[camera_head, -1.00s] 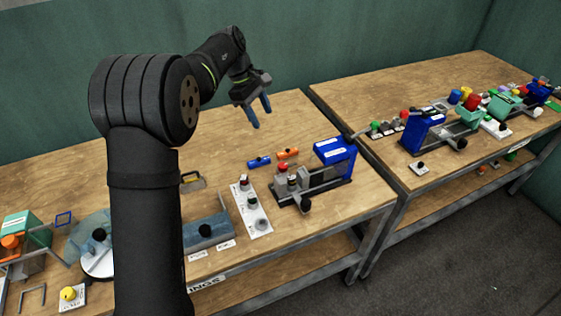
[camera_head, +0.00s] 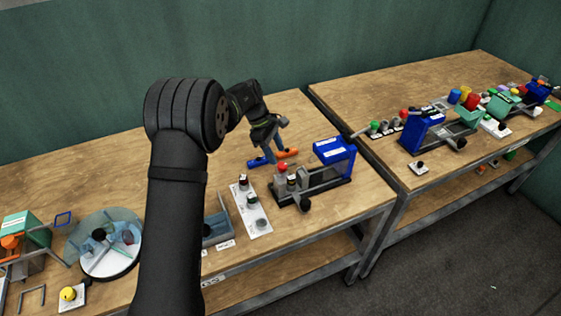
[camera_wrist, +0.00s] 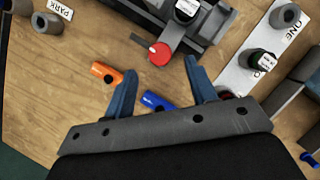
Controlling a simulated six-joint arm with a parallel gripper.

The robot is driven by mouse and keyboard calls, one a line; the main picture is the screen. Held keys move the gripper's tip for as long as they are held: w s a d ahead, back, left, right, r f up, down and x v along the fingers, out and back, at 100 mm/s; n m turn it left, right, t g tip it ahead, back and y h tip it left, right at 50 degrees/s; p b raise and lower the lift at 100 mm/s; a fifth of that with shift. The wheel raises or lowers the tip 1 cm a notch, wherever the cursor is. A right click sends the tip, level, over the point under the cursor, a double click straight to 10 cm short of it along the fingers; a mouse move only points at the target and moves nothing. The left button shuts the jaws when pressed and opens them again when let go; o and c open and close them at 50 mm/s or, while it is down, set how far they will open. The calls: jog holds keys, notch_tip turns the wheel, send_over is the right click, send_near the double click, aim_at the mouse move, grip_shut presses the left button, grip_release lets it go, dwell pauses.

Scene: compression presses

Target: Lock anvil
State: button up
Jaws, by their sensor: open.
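The near press has a blue head (camera_head: 335,150) and a dark frame with a rail (camera_head: 325,185). A red knob (camera_head: 282,167) stands at its left end; it also shows in the wrist view (camera_wrist: 159,54), with a short grey lever beside it. I cannot tell for certain which part is the anvil. My gripper (camera_head: 272,155) is open and empty, pointing down just behind the press's left end. In the wrist view, the red knob lies just beyond and between the fingertips (camera_wrist: 160,68), apart from them.
An orange cylinder (camera_wrist: 104,72) and a blue cylinder (camera_wrist: 157,101) lie on the table close to the gripper. A white panel with knobs (camera_head: 255,212) is left of the press. A turntable (camera_head: 106,265) stands further left. Another bench (camera_head: 350,95) is at right.

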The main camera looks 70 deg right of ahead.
aim_at(282, 164)
jog(key=x, duration=0.5)
jog(key=c, duration=1)
